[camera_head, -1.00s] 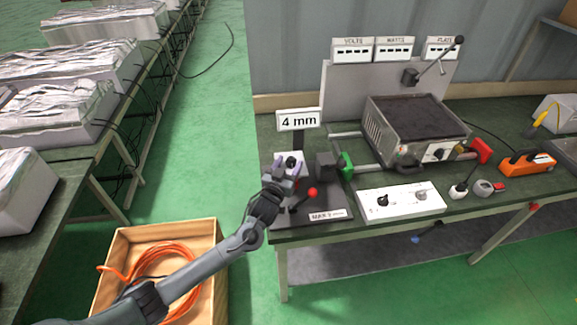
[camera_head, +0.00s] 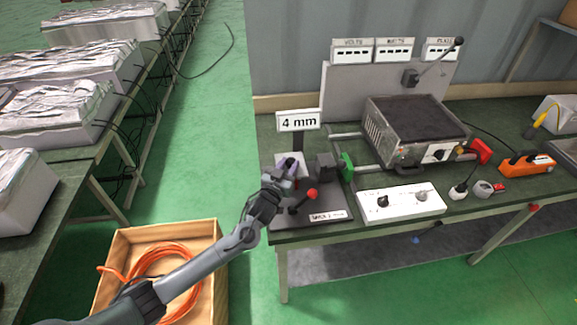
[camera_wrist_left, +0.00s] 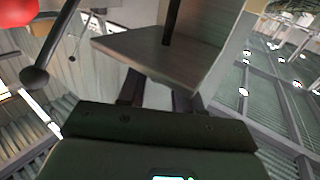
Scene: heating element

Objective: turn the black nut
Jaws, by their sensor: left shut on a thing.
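The black nut (camera_head: 290,161) is a small dark shape at the white block under the "4 mm" sign, at the left end of the green bench in the head view. My left gripper (camera_head: 292,171) reaches it from the front left. Its fingers are close together and shut at the nut, which they partly hide. In the left wrist view the two dark fingers (camera_wrist_left: 158,94) stand a little apart, and the nut itself cannot be made out between them. My right gripper does not show.
A lever with a red knob (camera_head: 312,194) stands close to the right of my gripper. The "4 mm" sign (camera_head: 298,120) rises behind. A dark block (camera_head: 326,166), a green handle (camera_head: 347,166) and a white control box (camera_head: 401,200) are further right.

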